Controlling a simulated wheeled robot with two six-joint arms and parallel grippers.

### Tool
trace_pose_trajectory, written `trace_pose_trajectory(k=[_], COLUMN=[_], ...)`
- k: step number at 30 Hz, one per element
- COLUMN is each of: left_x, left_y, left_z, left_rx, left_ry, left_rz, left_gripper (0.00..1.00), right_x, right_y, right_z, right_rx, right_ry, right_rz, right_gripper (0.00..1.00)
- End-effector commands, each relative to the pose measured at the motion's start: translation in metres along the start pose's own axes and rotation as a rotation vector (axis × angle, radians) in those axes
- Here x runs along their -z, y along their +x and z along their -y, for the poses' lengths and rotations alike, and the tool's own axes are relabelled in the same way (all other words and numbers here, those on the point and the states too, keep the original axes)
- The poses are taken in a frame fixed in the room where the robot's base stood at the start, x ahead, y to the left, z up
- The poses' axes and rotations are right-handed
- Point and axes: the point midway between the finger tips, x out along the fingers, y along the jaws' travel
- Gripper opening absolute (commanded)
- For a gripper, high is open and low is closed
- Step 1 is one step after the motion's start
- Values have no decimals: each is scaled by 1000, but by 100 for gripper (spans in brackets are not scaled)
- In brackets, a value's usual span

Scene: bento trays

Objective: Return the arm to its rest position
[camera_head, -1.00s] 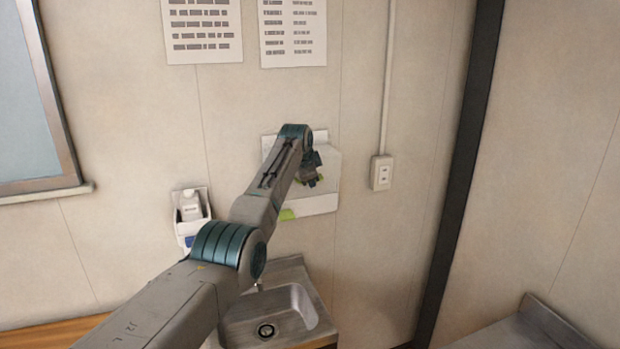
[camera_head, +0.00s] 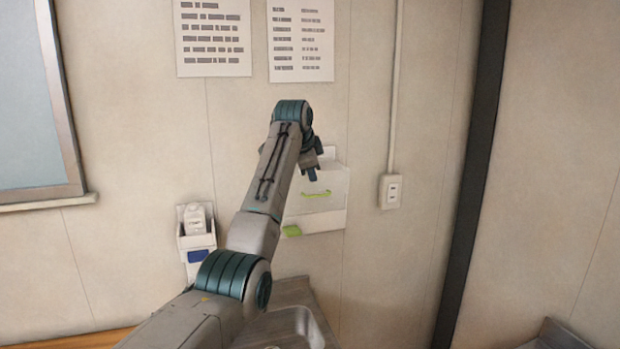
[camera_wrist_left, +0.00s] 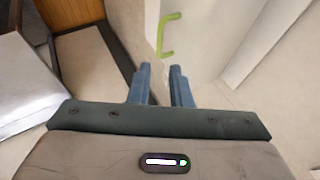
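My left arm reaches up from the bottom in the head view, with its wrist bent over at the top. My left gripper (camera_head: 311,176) points down in front of a white wall box (camera_head: 335,185). In the left wrist view its two blue-grey fingers (camera_wrist_left: 161,70) stand apart with nothing between them. A green handle (camera_wrist_left: 169,35) on a pale face lies beyond the fingertips, apart from them; it also shows on the box in the head view (camera_head: 316,194). My right gripper is not in view.
A sink (camera_head: 300,325) lies below, partly hidden by my arm. A holder with a white bottle (camera_head: 195,219) hangs left of the arm. A wall socket (camera_head: 390,191) is at right. Two paper notices (camera_head: 301,40) hang above. A green item (camera_head: 291,231) is under the box.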

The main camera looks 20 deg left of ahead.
Motion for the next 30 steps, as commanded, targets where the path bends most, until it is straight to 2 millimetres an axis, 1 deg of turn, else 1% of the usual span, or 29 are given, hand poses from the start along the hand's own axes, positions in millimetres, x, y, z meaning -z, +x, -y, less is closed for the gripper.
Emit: trace_pose_trajectory(k=[4,11,14,16,17,20,21,23,24,26,27,29,30], left_x=[0,-1,-7,-16,-22,-46,-57,-74,-85,-102,-114,-132,-144], left_y=[-4,-3,8,26,35,71,85,104,116,132,142,155,162], left_z=[0,-1,-8,-20,-28,-60,-74,-98,-114,-139,-156,-182,-200], left_rx=[-2,-2,-7,-14,-17,-29,-34,-40,-43,-48,-52,-56,-59], left_ry=[0,-1,-15,-40,-54,-116,-144,-185,-212,-252,-279,-317,-343], left_rz=[1,1,5,12,16,33,40,52,59,71,80,93,102], left_gripper=[18,18,18,18,18,18,18,18,18,18,18,18,18], right_x=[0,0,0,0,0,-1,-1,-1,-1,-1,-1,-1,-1], right_y=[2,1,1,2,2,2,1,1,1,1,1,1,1], right_z=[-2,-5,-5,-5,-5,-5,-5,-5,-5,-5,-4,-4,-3], right_rx=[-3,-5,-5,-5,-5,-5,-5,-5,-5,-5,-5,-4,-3], right_ry=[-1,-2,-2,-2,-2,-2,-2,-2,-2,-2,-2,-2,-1], right_rz=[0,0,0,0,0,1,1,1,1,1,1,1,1], right_gripper=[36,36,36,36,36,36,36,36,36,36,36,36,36])
